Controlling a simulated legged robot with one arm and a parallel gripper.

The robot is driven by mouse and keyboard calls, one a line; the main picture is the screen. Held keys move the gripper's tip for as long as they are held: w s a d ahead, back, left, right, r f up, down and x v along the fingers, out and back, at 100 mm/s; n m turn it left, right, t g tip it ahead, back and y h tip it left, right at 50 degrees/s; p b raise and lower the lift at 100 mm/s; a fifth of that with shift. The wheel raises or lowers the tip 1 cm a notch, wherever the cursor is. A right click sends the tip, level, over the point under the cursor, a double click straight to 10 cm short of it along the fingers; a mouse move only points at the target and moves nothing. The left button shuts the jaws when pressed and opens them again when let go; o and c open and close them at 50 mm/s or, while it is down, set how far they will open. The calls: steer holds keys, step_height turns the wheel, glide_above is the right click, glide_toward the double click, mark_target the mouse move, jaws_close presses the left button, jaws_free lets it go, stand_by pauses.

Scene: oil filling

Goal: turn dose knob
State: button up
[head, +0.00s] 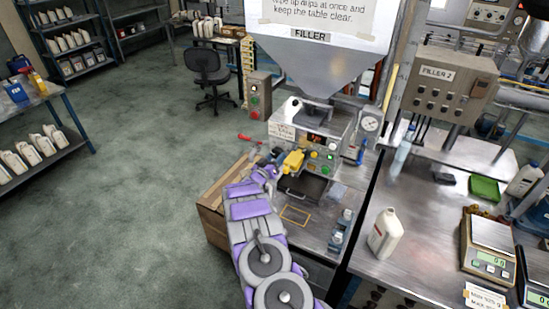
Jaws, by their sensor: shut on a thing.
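The filler machine (338,128) stands at the middle, with a steel control panel under its big hopper. My arm reaches up to the panel from below, and my yellow gripper (297,157) is against the left part of its front. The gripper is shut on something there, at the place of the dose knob. The knob itself is hidden behind the gripper, so I cannot see its turn or marks. A small red display (314,138) and lit green and yellow buttons (328,157) show just right of the gripper.
A red-handled part (248,139) sticks out left of the panel. A gauge (371,122) is at its right. A white jug (385,234) and scale (487,245) are on the right table. The floor at left is clear.

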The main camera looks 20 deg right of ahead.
steer(key=shift+w+a+r+n, duration=0.1)
steer(key=shift+a+r+n, duration=0.05)
steer(key=shift+n, duration=0.55)
steer(key=o, duration=1)
steer(key=shift+s+a, duration=0.4)
steer(key=shift+a, duration=0.1)
steer(key=v, duration=1.6)
steer(key=shift+a+b, duration=0.1)
steer(key=shift+b, duration=0.25)
steer(key=shift+o, duration=0.3)
